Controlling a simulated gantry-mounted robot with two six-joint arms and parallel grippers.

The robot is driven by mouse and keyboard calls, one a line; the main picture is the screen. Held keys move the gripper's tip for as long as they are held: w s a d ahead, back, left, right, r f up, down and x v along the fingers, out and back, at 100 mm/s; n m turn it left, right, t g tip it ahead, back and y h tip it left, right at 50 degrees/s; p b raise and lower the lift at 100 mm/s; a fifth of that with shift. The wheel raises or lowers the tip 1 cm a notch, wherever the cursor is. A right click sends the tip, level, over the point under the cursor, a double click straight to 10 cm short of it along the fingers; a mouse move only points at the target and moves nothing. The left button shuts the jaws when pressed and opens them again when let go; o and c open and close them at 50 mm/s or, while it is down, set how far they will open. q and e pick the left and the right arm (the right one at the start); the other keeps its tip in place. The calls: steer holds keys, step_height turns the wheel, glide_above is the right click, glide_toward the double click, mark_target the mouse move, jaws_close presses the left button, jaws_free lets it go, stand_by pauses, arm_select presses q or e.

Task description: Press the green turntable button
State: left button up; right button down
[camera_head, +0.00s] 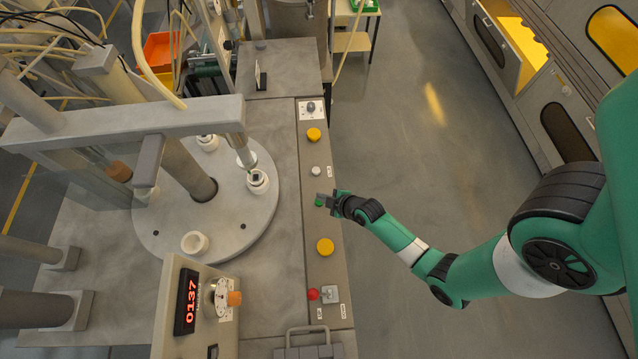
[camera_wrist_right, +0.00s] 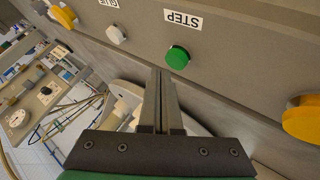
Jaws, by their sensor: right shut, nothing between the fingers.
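The green button (camera_wrist_right: 178,57) shows in the right wrist view on a grey panel, beside a label reading STEP. In the head view the green button (camera_head: 319,202) is partly covered by my right gripper (camera_head: 326,198), whose arm comes in from the right. My right gripper (camera_wrist_right: 164,74) is shut and empty. Its fingertips are close to the green button and appear just beside it in the wrist view; I cannot tell whether they touch. The round grey turntable (camera_head: 225,205) lies left of the panel with several white sockets on it. My left gripper is out of view.
Yellow buttons (camera_head: 325,247) (camera_head: 313,134) and a white button (camera_head: 316,170) sit along the same panel strip. A red button (camera_head: 313,294) is at its near end. A display box (camera_head: 187,302) reads 0137. Open floor (camera_head: 400,140) lies right of the panel.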

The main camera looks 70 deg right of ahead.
stand_by(0.6)
steer(key=shift+f+b, duration=0.4)
steer(key=shift+f, duration=0.05)
